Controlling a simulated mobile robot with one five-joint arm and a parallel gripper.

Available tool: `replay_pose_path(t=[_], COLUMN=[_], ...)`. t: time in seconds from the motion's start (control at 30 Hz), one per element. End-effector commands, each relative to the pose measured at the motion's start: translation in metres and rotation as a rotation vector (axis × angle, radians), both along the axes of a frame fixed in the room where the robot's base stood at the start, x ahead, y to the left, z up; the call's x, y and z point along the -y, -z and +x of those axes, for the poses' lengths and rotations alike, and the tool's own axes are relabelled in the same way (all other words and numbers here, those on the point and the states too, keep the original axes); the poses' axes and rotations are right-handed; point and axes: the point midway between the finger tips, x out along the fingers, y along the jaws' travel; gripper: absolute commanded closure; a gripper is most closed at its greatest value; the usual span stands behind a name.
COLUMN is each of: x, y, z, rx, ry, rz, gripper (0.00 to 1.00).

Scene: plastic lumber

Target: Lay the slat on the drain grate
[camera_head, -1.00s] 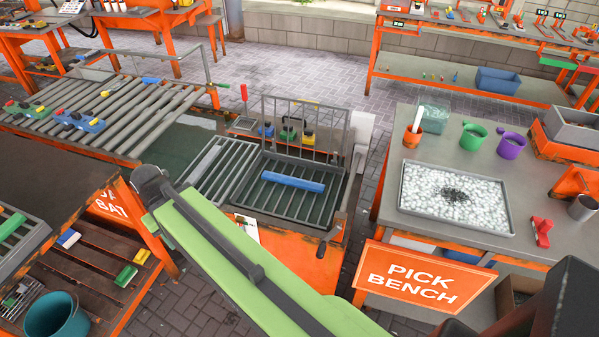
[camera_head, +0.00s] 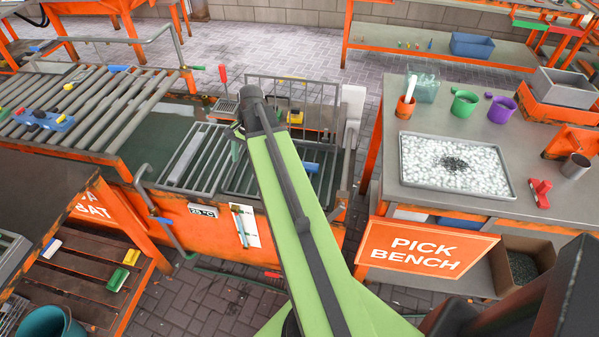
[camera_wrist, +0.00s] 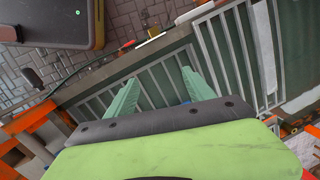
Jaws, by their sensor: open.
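The blue slat (camera_head: 311,167) lies in the barred basket of the tank. In the head view my arm covers most of it and only its right end shows. In the wrist view a small blue piece (camera_wrist: 187,101) shows beside the right finger; the rest is hidden. The drain grate (camera_head: 208,150) is the grey barred rack left of the basket; its bars also show at the right of the wrist view (camera_wrist: 235,52). My gripper (camera_wrist: 160,77) is open, its two green fingers apart above the basket bars. In the head view my gripper (camera_head: 238,141) is largely hidden.
A light grey flat bar (camera_head: 184,160) lies on the left part of the grate. A wire back (camera_head: 318,100) rises behind the basket. A roller table (camera_head: 95,105) stands at left. The pick bench (camera_head: 440,178) with a bead tray (camera_head: 457,195) stands at right.

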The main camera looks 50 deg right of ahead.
Motion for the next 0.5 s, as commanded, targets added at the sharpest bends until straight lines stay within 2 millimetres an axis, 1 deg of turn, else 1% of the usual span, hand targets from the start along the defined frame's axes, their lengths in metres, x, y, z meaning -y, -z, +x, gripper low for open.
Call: replay_pose_path(t=[0.03, 0.07, 0.1, 0.17, 0.2, 0.3, 0.33, 0.4, 0.5], x=[0.056, 0.083, 0.118, 0.164, 0.190, 0.240, 0.250, 0.266, 0.274], y=[0.007, 0.008, 0.009, 0.010, 0.011, 0.011, 0.011, 0.010, 0.009], z=[-0.005, -0.012, -0.023, -0.041, -0.053, -0.081, -0.088, -0.099, -0.106], rx=[-0.006, -0.009, -0.015, -0.023, -0.027, -0.036, -0.039, -0.043, -0.045], ry=[0.221, 0.351, 0.516, 0.739, 0.868, 1.118, 1.170, 1.257, 1.308], rz=[0.042, 0.069, 0.105, 0.158, 0.191, 0.260, 0.275, 0.301, 0.318], gripper=[0.38, 0.38, 0.38, 0.38, 0.38, 0.38, 0.38, 0.38, 0.38])
